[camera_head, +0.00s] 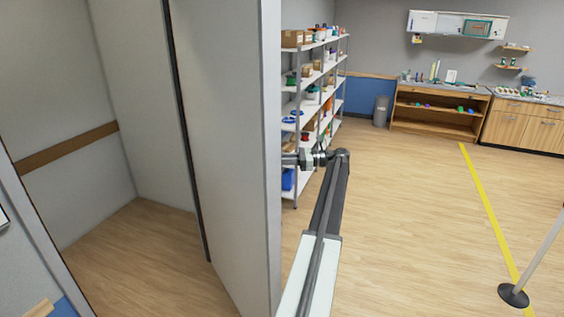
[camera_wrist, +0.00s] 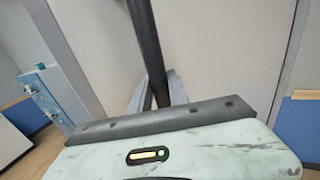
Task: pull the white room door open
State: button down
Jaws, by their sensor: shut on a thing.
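The white room door (camera_head: 225,150) stands open in the head view, with a wide opening to its left. My gripper (camera_head: 298,159) is at its right side, and the door hides the fingertips there. In the wrist view my gripper (camera_wrist: 158,92) is shut on a dark upright handle (camera_wrist: 146,42), which runs between its two fingers in front of the white door (camera_wrist: 215,50). The handle's lower end is hidden behind my gripper's body.
Beyond the opening is bare wooden floor (camera_head: 150,255). A shelf rack (camera_head: 340,62) with several goods stands behind the door, to the right. A post base (camera_head: 513,296) stands at the lower right, near a yellow floor line (camera_head: 484,200). The floor between is clear.

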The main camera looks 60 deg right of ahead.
jog(key=shift+s+d+f, duration=0.1)
jog(key=shift+s+d, duration=0.2)
jog(key=shift+d, duration=0.3)
jog(key=shift+s+d, duration=0.3)
jog(key=shift+d, duration=0.3)
jog(key=c, duration=1.3)
grip_release()
jog(key=shift+w+a, duration=0.15)
jog(key=shift+a, duration=0.05)
jog(key=shift+o, duration=0.2)
jog(key=shift+w+a, duration=0.15)
jog(key=shift+w, duration=0.05)
jog(key=shift+s+d, duration=0.25)
